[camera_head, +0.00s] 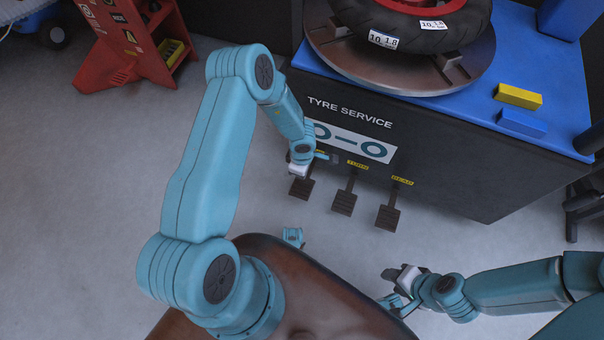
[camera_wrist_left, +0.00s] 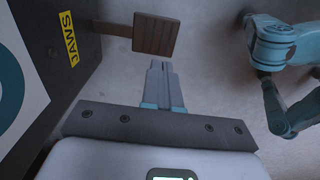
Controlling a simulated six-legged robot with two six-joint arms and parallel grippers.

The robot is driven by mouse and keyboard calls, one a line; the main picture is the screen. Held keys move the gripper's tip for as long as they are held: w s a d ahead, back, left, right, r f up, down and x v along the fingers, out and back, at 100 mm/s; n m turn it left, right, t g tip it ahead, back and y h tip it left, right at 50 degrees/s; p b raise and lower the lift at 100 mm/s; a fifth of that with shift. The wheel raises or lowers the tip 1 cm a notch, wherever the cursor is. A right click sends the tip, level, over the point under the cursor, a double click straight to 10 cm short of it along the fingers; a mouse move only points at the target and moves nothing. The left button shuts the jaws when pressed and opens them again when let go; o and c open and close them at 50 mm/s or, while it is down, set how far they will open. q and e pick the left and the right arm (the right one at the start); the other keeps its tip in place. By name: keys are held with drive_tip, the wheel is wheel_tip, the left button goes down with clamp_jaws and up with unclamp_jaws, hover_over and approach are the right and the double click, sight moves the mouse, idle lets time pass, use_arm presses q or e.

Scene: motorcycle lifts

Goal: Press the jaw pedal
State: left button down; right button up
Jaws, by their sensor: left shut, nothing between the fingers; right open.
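The jaw pedal (camera_head: 302,188) is the leftmost of three dark ribbed pedals at the foot of the tyre machine. Its label is mostly hidden behind my left wrist in the head view. In the left wrist view the pedal (camera_wrist_left: 155,35) stands out beside a yellow JAWS label (camera_wrist_left: 69,38). My left gripper (camera_head: 299,171) is over the jaw pedal in the head view. In the wrist view its shut, empty fingertips (camera_wrist_left: 160,63) lie just short of the pedal's edge; contact cannot be told. My right gripper (camera_head: 388,286) is open and empty at lower right, away from the pedals.
The TURN pedal (camera_head: 344,203) and BEAD pedal (camera_head: 388,217) stand to the right of the jaw pedal. The tyre machine (camera_head: 455,150) carries a tyre (camera_head: 420,28) on its turntable. A red stand (camera_head: 128,50) is at upper left. Bare floor (camera_head: 110,150) lies at left.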

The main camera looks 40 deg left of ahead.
use_arm(q)
wheel_tip(320, 180, down, 12)
drive_tip(key=b, duration=0.5)
drive_tip(key=shift+r, duration=0.15)
use_arm(e)
drive_tip(key=f, duration=0.3)
drive_tip(key=w+d+f, duration=0.1)
drive_tip(key=f, duration=0.1)
drive_tip(key=shift+f, duration=0.2)
